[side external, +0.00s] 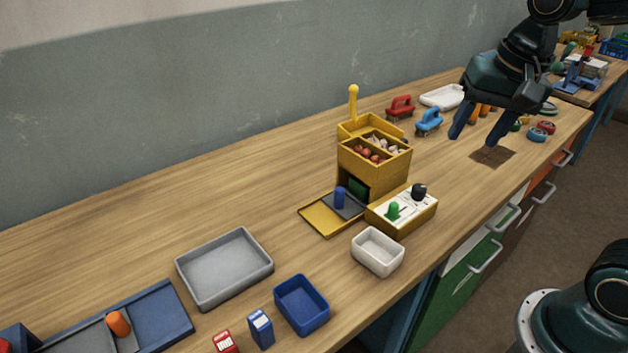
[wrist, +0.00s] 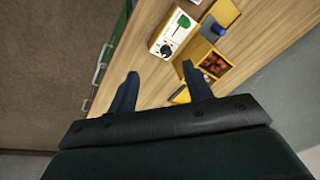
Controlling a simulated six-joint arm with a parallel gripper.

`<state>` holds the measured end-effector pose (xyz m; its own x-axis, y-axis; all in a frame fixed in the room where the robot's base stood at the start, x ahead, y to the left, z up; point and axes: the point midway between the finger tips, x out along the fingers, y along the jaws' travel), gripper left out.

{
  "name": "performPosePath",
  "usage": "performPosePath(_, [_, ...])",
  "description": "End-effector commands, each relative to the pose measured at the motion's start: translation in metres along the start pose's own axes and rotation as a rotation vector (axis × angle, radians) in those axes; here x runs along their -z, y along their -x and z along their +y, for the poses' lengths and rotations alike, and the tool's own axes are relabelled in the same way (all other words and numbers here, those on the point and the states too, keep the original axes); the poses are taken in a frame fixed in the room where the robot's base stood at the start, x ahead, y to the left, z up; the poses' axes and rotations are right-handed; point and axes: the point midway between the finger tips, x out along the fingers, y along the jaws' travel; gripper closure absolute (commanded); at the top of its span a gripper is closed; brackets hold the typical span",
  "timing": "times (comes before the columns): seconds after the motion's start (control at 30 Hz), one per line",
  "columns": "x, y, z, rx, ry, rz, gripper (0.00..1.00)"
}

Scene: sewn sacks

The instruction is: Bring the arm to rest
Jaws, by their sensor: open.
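My gripper (side external: 477,130) is at the upper right in the side external view, above the right part of the wooden bench (side external: 150,235). Its two dark fingers point down and stand wide apart with nothing between them. A dark square patch (side external: 492,157) shows on the bench top below the fingers. In the wrist view my gripper (wrist: 160,75) also shows both fingers spread, with bare wood between and beyond them.
A yellow box unit (side external: 373,175) with red and pale items stands mid-bench, beside a control box (side external: 402,209) with green and black knobs. A red clamp (side external: 400,107), a blue clamp (side external: 428,121) and a white tray (side external: 442,97) lie behind. Grey (side external: 224,268), white (side external: 377,251) and blue (side external: 301,304) trays sit nearer.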

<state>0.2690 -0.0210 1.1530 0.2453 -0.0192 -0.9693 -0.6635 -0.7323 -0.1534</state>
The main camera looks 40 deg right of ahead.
Motion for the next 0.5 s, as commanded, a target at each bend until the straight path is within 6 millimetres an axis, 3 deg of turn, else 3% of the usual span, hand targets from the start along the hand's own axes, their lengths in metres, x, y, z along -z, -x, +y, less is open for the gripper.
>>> performPosePath(0.2, [-0.032,0.013,0.017,0.058,0.273,0.076,0.5])
performPosePath(0.5, [-0.068,0.016,0.038,0.101,0.615,0.182,0.5])
